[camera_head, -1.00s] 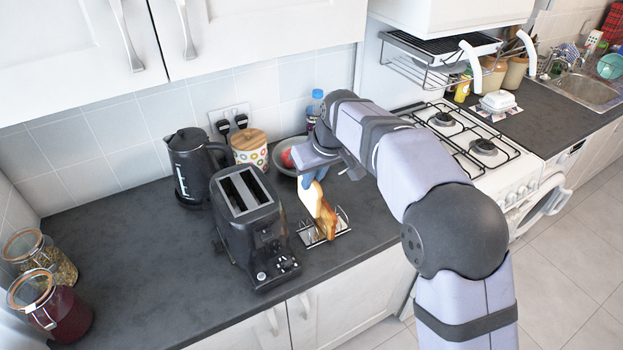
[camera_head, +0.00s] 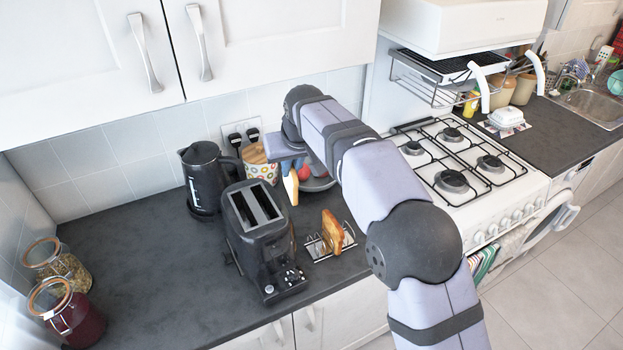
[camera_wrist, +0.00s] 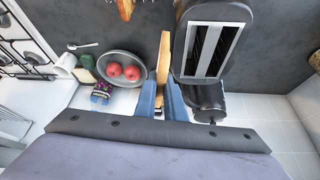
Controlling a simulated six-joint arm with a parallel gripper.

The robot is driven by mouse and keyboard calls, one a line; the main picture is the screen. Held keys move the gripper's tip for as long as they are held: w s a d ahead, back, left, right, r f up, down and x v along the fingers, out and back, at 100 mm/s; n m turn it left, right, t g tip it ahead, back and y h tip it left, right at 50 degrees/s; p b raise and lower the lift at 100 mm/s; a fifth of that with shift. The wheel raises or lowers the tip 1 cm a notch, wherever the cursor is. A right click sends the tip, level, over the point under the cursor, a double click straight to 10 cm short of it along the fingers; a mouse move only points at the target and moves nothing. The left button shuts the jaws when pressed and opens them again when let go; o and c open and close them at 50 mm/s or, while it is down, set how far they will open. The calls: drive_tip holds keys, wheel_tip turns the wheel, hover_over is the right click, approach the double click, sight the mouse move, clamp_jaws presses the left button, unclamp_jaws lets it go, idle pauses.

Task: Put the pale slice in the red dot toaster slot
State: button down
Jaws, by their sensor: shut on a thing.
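My gripper (camera_wrist: 161,88) is shut on the pale slice (camera_wrist: 163,58), its two blue fingers on either side of it. The toaster has two long parallel slots, both looking empty. In the wrist view the toaster (camera_wrist: 180,42) lies just right of the slice, apart from it as far as I can tell. I cannot make out a red dot. A browner slice (camera_head: 332,232) stands in the wire rack (camera_head: 316,248).
A grey bowl of red fruit (camera_wrist: 107,58) sits close left of the slice in the wrist view. A black kettle (camera_head: 202,178) and a patterned canister (camera_head: 258,163) stand behind the toaster. Glass jars (camera_head: 68,312) are at the far left. The counter left of the toaster is clear.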

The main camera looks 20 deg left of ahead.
drive_tip(key=s+a+r+n+y+p, duration=0.1)
drive_tip(key=s+a+r+p, duration=0.1)
drive_tip(key=s+a, duration=0.5)
drive_tip(key=a+p, duration=0.1)
drive_tip(key=a, duration=0.2)
drive_tip(key=shift+s+r+n, duration=0.2)
drive_tip(key=shift+s+n, duration=0.1)
drive_tip(key=shift+n, duration=0.1)
drive_tip(key=shift+f, duration=0.1)
wheel_tip(320, 180, down, 8)
drive_tip(key=b, duration=0.6)
drive_tip(key=shift+f, duration=0.15)
drive_tip(key=c, duration=1.8)
unclamp_jaws()
drive_tip(key=shift+o, duration=0.2)
